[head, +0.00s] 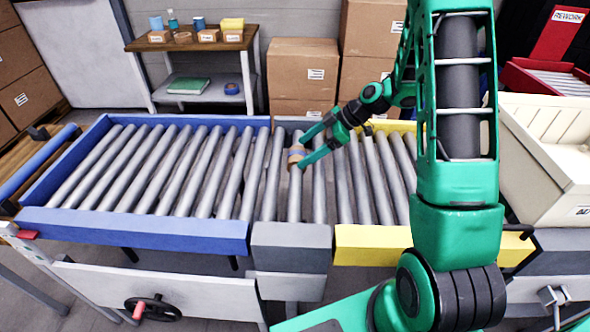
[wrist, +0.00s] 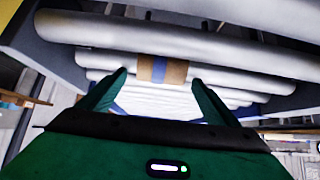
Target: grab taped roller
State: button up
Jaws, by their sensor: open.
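The taped roller (head: 295,203) lies in the grey middle section of the conveyor, with a brown and blue tape band (head: 296,155) around it. In the wrist view the tape band (wrist: 158,70) sits ahead, centred between the fingertips. My gripper (head: 303,152) is open and empty, close to the band. Its fingers are spread along the roller's length, one toward each end of the band. The fingers of my gripper (wrist: 160,78) also show in the wrist view. I cannot tell whether they touch the roller.
The blue-framed conveyor (head: 150,228) holds several rollers to the left; the yellow-framed section (head: 385,240) lies to the right. A wooden shelf (head: 190,42) with small items and cardboard boxes (head: 302,75) stand behind. A cream bin (head: 548,150) is at the right.

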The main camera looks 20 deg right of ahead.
jog(key=c, duration=1.9)
jog(key=shift+r, duration=0.1)
